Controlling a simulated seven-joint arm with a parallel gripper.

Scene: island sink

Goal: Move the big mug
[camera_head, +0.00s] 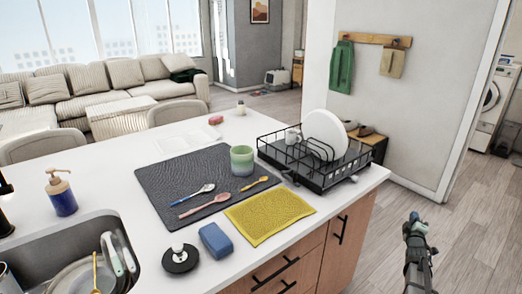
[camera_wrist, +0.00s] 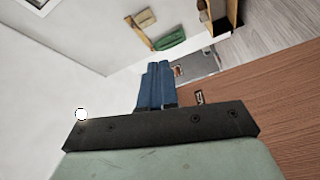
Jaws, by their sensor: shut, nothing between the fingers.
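A pale green, cup-like mug (camera_head: 242,160) stands upright on the dark drying mat (camera_head: 165,178), near the mat's back right corner; no handle shows. My gripper (camera_head: 414,217) is out over the floor, right of the counter, well apart from both. In the wrist view its blue fingers (camera_wrist: 157,82) are together and empty. No mug shows in the wrist view.
Spoons lie on the mat. A yellow cloth (camera_head: 268,215), blue sponge (camera_head: 215,240) and black-and-white stopper-like item (camera_head: 180,258) lie in front. The sink (camera_head: 50,250) holds dishes.

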